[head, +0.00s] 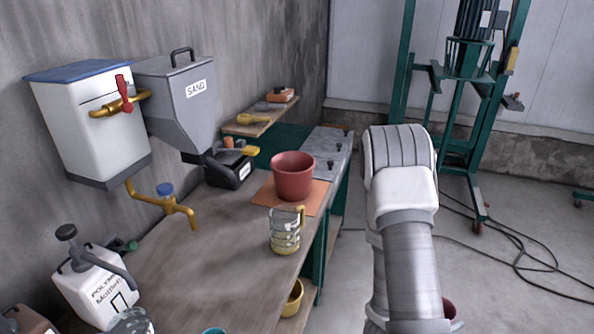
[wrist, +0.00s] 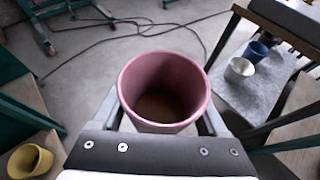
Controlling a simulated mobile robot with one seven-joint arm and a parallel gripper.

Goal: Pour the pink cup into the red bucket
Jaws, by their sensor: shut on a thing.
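The pink cup (wrist: 163,126) is between the two fingers of my gripper (wrist: 163,108) in the wrist view. My gripper is shut on it. I look into its mouth, and something brown shows at the bottom. In the head view a small part of the pink cup (head: 449,309) shows at the right of my arm, low, over the floor side. The gripper itself is hidden behind my arm there. The red bucket (head: 293,180) stands upright on an orange mat (head: 262,193) on the workbench, left of my arm and apart from the cup.
A glass mug (head: 284,236) stands in front of the bucket on the workbench (head: 215,250). A sand hopper (head: 180,100) and a white tank (head: 85,125) hang on the wall. A yellow cup (wrist: 30,161) is at lower left in the wrist view. Cables (head: 525,250) lie on the floor.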

